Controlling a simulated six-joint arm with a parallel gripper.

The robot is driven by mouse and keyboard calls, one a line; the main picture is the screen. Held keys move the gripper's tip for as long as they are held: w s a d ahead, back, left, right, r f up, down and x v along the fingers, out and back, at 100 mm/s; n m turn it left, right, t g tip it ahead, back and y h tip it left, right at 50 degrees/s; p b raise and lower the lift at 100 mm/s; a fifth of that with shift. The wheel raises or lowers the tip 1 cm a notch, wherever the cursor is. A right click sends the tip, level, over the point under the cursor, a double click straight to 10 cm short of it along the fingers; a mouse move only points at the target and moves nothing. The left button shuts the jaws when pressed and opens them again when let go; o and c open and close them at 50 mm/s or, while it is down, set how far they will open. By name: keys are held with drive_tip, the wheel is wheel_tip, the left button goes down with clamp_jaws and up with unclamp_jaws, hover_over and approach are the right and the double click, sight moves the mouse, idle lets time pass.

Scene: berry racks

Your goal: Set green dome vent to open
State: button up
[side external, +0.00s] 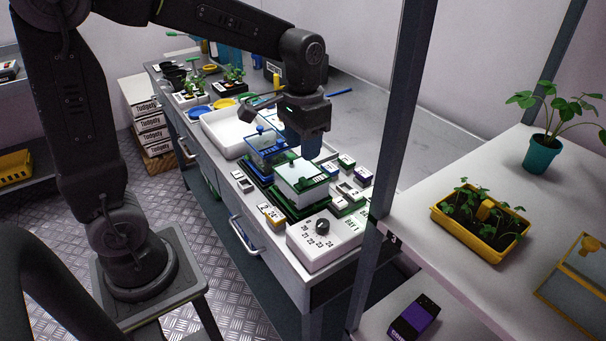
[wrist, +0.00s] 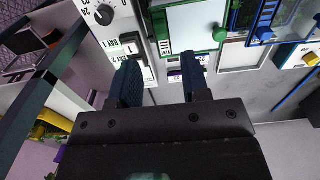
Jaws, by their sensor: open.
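The green dome (side external: 301,177) is a pale box-shaped cover with green edges, standing on a dark green tray on the bench. It also shows in the wrist view (wrist: 195,18), at the top middle, with a round green knob (wrist: 220,34) at its lower right corner. A green slotted part (wrist: 164,46), which looks like the vent, is at its lower left; I cannot tell its setting. My gripper (wrist: 160,76) is open and empty, its two blue fingers apart. In the side view my gripper (side external: 303,145) hangs above and just behind the green dome, apart from it.
A blue dome (side external: 266,146) stands close beside the green one. A white dial box (side external: 322,240) is at the bench's near end. Small labelled blocks (side external: 346,160) lie around the domes. A white tray (side external: 222,135) sits farther back. A grey post (side external: 392,120) rises on the right.

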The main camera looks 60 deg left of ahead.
sight(303, 179)
wheel_tip(303, 179, down, 8)
idle(0.5)
clamp_jaws()
idle(0.3)
